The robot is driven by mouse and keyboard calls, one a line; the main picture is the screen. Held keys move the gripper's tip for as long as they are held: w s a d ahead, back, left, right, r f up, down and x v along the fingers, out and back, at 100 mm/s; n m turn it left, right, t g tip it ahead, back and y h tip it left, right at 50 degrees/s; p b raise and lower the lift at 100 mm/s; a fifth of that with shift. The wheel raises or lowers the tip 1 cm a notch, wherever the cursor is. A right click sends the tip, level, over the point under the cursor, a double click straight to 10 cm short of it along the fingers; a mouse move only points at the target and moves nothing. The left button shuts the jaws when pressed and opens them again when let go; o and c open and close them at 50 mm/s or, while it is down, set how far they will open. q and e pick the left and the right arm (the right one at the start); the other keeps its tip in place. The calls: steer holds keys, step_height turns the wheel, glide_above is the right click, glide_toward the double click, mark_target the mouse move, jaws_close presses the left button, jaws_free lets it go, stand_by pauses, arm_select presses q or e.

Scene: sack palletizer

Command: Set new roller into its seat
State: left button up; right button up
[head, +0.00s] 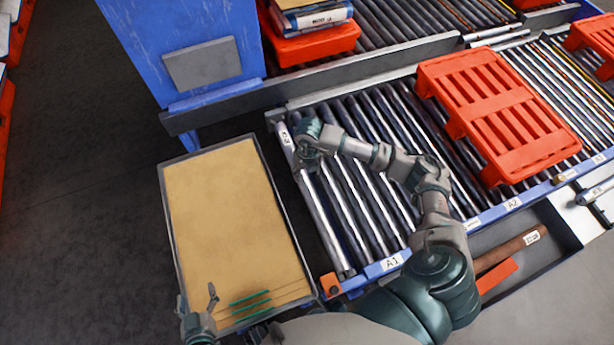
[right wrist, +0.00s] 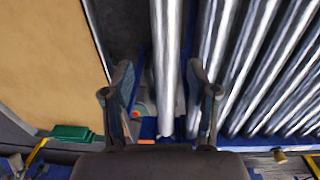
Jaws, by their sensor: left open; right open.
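A shiny steel roller (head: 318,218) with a white label at its far end lies at the left end of the lower conveyor (head: 392,262), by the frame marked A1. Whether both its ends are seated cannot be told. My right gripper (head: 303,152) is over its far part. In the right wrist view the roller (right wrist: 166,60) runs between the two open fingers of this gripper (right wrist: 162,105), with gaps visible at both sides. My left gripper (head: 198,312) is open and empty at the lower left, by the near-left corner of a tan-topped table.
The tan-topped table (head: 225,210) stands left of the conveyor, with green strips (head: 250,298) near its front. A red pallet (head: 495,115) lies on the rollers. A brown labelled roller (head: 508,248) lies in a tray at right. A blue machine (head: 190,50) stands behind.

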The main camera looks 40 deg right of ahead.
steer(key=s+a+n+y, duration=0.1)
steer(key=s+a+y, duration=0.25)
steer(key=a, duration=0.65)
steer(key=s+a+n+y, duration=0.15)
steer(key=a+y, duration=0.35)
steer(key=a, duration=0.5)
steer(key=s+a+r+m+y, duration=0.1)
steer(key=s+a+r+y, duration=0.2)
steer(key=a+r+y, duration=0.3)
step_height(320, 180, up, 12)
steer(key=a+m+t+y, duration=0.2)
steer(key=m+t+y, duration=0.2)
steer(key=m+t, duration=0.65)
steer(key=w+d+f+m+t+h, duration=0.3)
steer(key=d+m+t+h, duration=0.55)
steer(key=m+h, duration=0.5)
steer(key=s+d+f+m+g+h, duration=0.1)
steer(key=s+d+f+m+g, duration=0.1)
steer(key=f, duration=0.4)
steer(key=s+d+f+m+g+h, duration=0.2)
steer(key=s+d+f+m+g, duration=0.1)
steer(key=s+f+m+g, duration=0.2)
step_height(320, 180, down, 2)
steer(key=shift+s+d+f+m, duration=0.2)
steer(key=shift+s+m, duration=0.65)
steer(key=shift+s, duration=0.3)
